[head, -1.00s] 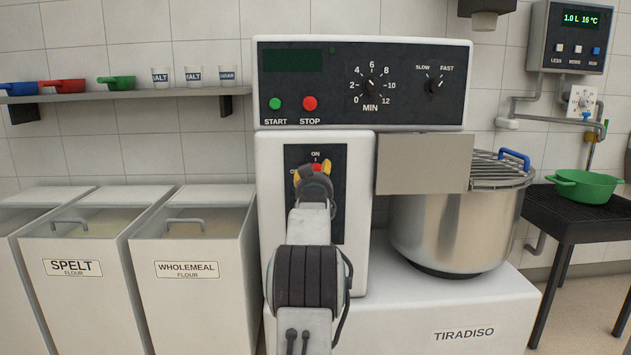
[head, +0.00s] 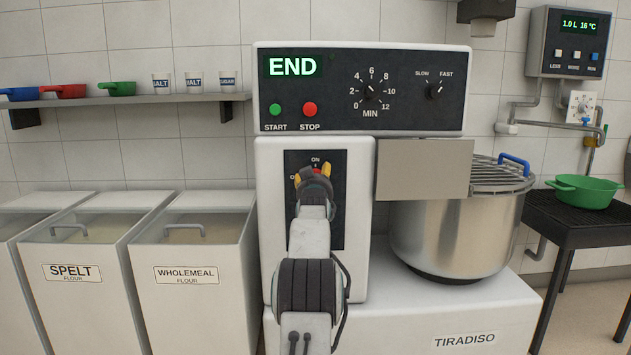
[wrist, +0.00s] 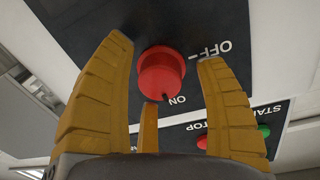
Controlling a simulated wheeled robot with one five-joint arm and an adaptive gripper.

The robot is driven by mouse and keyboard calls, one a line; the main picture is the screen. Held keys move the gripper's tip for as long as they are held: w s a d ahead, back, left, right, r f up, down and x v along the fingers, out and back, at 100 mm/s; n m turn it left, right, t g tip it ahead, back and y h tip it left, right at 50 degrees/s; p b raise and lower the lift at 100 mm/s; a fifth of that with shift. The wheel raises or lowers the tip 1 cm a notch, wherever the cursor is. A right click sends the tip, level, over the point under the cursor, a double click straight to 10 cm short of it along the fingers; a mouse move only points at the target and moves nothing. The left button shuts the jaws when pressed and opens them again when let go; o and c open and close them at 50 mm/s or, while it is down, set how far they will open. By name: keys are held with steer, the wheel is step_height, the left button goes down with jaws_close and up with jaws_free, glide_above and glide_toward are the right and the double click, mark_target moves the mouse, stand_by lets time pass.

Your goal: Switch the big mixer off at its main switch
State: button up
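The big mixer (head: 420,300) stands ahead, with its main switch, a red rotary knob (head: 316,170), on a black plate low on its column. In the wrist view the red knob (wrist: 162,75) appears upside down, with its dark mark at the ON label and OFF to one side. My gripper (head: 313,173) is in front of the switch and hides part of it and the OFF label in the head view. In the wrist view its yellow fingers are spread open on either side of the knob, with gaps showing. I cannot tell how deep they reach.
Above are the green start button (head: 275,110), red stop button (head: 310,109) and a display (head: 293,67) reading END. A steel bowl (head: 445,235) with a grille is right of the column. Flour bins (head: 85,290) stand left.

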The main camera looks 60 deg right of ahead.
steer(key=c, duration=1.2)
steer(key=shift+r, duration=0.15)
stand_by(0.7)
steer(key=o, duration=1.2)
steer(key=v, duration=1.2)
steer(key=shift+o, duration=0.3)
